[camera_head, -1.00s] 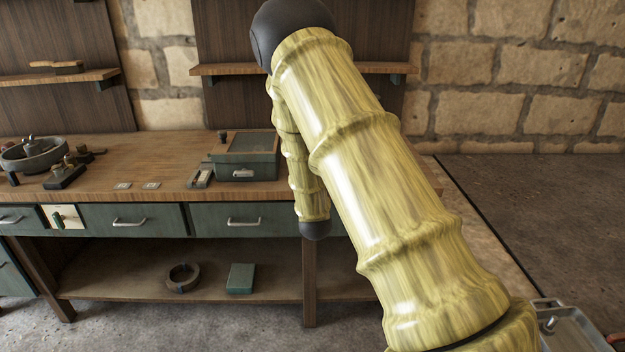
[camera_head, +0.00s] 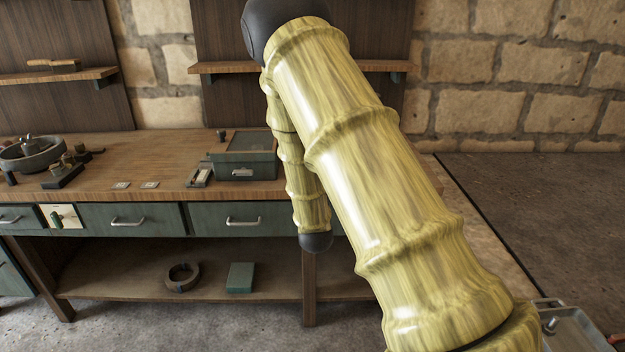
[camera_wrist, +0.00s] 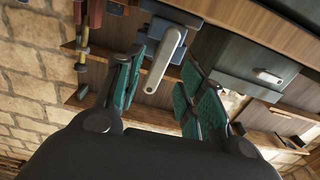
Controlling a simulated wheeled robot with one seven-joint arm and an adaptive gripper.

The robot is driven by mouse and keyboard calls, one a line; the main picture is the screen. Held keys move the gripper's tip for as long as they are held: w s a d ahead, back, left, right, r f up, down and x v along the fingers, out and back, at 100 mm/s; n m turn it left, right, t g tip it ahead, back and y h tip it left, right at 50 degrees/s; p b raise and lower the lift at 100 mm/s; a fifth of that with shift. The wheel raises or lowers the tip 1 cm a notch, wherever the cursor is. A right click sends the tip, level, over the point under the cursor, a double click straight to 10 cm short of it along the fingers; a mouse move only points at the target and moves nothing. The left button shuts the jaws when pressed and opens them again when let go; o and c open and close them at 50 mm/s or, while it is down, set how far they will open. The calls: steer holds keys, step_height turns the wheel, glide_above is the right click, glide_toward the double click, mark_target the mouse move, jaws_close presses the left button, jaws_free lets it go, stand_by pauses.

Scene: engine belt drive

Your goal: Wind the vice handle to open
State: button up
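A pale grey bar with a rounded end, which looks like the vice handle (camera_wrist: 164,58), shows in the wrist view beside a blue-grey body, which looks like the vice (camera_wrist: 168,27). My gripper (camera_wrist: 161,68) is open, with its green-padded fingers apart on either side of the bar in the picture. I cannot tell whether a finger touches the bar or how deep it lies between them. In the head view I cannot make out the vice or my gripper; my arm blocks part of the bench.
The wooden workbench (camera_head: 180,160) carries a green box (camera_head: 245,158), a round pan (camera_head: 32,155) and small parts. Drawers line its front. A ring (camera_head: 182,276) and a green block (camera_head: 240,277) lie on the lower shelf. Red and yellow tools (camera_wrist: 82,40) show in the wrist view.

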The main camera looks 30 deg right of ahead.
steer(key=v, duration=0.6)
steer(key=shift+p, duration=0.4)
steer(key=shift+w+f+y+p, duration=0.15)
steer(key=shift+f+y+p, duration=0.15)
steer(key=shift+p, duration=0.95)
steer(key=shift+w+r+p, duration=0.1)
steer(key=shift+r+p, duration=0.05)
steer(key=shift+p, duration=0.6)
steer(key=shift+w+d+r+m+p, duration=0.15)
steer(key=shift+d+r+m+p, duration=0.15)
steer(key=shift+r+p, duration=0.35)
steer(key=shift+w+d+r+m+p, duration=0.15)
steer(key=shift+r+m+p, duration=0.2)
steer(key=shift+p, duration=0.5)
steer(key=p+x, duration=0.2)
steer(key=x, duration=0.8)
steer(key=shift+w+d+r+p, duration=0.15)
steer(key=shift+w+d+p, duration=0.1)
steer(key=shift+p, duration=0.1)
jaws_close()
